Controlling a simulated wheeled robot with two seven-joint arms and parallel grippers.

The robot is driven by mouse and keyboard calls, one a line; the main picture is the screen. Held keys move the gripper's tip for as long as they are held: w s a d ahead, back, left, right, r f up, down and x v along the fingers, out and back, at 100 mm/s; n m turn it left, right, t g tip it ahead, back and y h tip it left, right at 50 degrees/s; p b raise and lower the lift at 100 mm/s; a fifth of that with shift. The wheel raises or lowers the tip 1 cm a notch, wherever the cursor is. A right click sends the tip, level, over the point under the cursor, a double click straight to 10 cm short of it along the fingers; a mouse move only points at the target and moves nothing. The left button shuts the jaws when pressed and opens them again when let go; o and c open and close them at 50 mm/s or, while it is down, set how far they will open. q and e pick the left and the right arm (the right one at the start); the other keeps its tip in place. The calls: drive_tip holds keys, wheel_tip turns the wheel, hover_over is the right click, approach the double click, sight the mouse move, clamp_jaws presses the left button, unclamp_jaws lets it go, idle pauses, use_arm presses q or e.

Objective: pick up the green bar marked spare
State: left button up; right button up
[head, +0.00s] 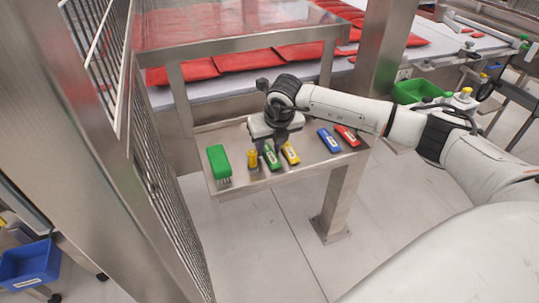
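A green bar (271,158) with a pale label lies on the small steel table (225,136); the label is too small to read. My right gripper (270,149) points down over the far end of this bar, with its fingers at or just above it. The gripper's own body hides the bar's far end and part of the fingers. I cannot tell whether the fingers touch the bar or how far apart they are. My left gripper is not in view.
A yellow bar (290,153) lies close right of the green one. A small yellow object (253,159) and a green brush (218,161) are left. A blue bar (329,141) and red bar (347,136) lie right. A steel frame and conveyor with red packs (218,66) stand behind.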

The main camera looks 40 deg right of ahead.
drive_tip(key=shift+f, duration=0.1)
clamp_jaws()
